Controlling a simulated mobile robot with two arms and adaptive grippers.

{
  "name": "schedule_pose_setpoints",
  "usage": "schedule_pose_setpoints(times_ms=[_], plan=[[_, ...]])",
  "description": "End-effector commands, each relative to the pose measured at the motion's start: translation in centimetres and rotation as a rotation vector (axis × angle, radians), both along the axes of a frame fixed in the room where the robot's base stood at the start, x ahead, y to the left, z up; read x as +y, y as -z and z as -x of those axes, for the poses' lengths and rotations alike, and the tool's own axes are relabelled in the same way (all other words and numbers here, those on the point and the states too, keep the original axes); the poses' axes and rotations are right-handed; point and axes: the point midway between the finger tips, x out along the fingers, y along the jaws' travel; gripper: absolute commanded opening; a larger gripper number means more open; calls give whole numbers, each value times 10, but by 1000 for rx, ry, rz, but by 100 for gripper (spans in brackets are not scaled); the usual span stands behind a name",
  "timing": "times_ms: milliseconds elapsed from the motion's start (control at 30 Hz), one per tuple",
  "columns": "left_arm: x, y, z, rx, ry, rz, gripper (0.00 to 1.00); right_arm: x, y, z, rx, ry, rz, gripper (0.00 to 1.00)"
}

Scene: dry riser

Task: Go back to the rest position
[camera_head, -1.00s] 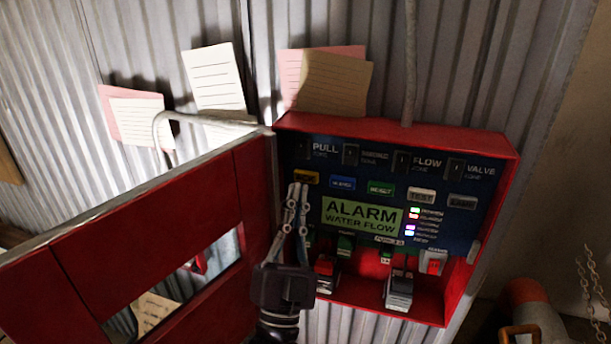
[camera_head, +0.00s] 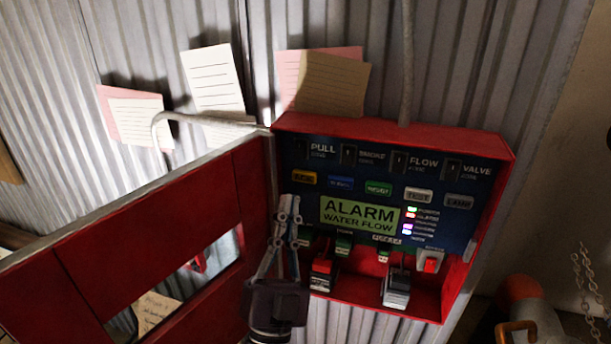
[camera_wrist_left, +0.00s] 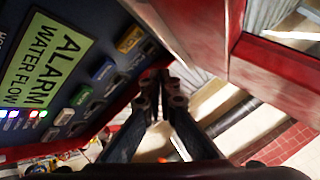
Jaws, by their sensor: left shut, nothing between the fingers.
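My left gripper (camera_head: 287,207) is in front of the left part of the red alarm box, close to the inner side of its open door. Its fingers are together with nothing between them. In the left wrist view the fingertips (camera_wrist_left: 160,80) meet beside the dark blue alarm panel (camera_wrist_left: 75,60). The panel (camera_head: 440,205) carries a green "ALARM WATER FLOW" display (camera_head: 360,214), several coloured buttons and lit small lamps. The gripper hides part of the box's lower left side. My right gripper is in neither view.
The red door (camera_head: 190,205) stands open to the left, with a window in it. Paper notes (camera_head: 212,80) hang on the corrugated wall. Two batteries (camera_head: 396,288) sit in the box's lower part. An orange-red object (camera_head: 525,305) and a chain (camera_head: 583,270) are at lower right.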

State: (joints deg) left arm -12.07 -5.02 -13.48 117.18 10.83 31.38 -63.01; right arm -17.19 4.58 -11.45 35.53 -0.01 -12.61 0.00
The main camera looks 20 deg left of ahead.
Motion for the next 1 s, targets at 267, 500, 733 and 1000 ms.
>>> schedule_pose_setpoints(times_ms=[267,500,733,1000], plan=[[-15,44,-22,230,135,-1,0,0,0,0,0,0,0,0],[-29,155,-27,733,312,77,0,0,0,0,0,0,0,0],[-15,267,24,1239,325,233,0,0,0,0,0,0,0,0],[21,348,122,1700,166,445,0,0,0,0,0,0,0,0]])
